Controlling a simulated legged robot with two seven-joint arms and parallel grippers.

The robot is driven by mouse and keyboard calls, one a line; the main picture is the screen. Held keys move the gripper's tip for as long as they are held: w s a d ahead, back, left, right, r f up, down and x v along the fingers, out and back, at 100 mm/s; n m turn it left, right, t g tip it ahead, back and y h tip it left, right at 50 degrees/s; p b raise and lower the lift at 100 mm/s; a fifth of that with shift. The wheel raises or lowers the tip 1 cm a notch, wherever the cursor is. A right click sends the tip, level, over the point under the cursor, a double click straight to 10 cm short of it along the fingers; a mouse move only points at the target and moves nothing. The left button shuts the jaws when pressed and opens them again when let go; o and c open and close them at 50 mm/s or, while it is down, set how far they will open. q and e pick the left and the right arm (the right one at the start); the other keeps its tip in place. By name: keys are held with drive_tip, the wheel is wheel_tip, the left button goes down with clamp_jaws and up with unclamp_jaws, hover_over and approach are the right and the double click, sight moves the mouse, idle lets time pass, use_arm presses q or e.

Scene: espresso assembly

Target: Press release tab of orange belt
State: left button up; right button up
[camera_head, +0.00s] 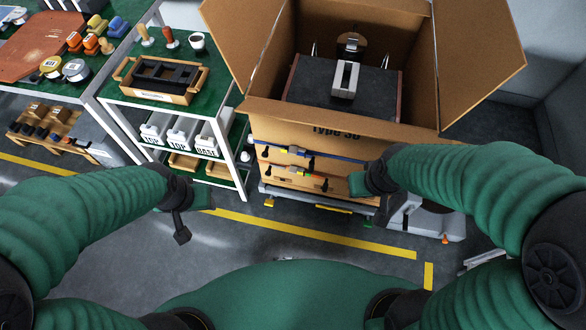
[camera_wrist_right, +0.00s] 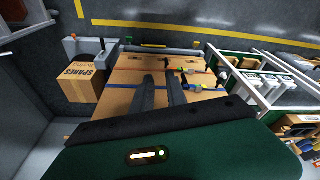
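The orange belt (camera_head: 312,178) runs across the front of the tan case under the open box, below a blue belt (camera_head: 335,158). Dark buckle parts with small coloured pieces sit on both belts; the release tab is too small to single out. In the right wrist view the orange belt (camera_wrist_right: 150,55) passes near my fingertips. My right gripper (camera_head: 360,184) is at the right end of the case front. Its two dark fingers (camera_wrist_right: 160,80) are apart with nothing visibly between them; contact with the case is unclear. My left gripper (camera_head: 182,232) hangs over the floor, away from the case.
The open cardboard box (camera_head: 345,128) above holds a dark machine (camera_head: 372,90). A white-framed shelf (camera_head: 236,165) with a tray and bins stands left of it. A spares box (camera_wrist_right: 85,86) is beside the case. The floor in front (camera_head: 240,245) is clear.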

use_arm(q)
drive_tip(key=shift+c, duration=0.4)
idle(1.4)
clamp_jaws()
idle(1.5)
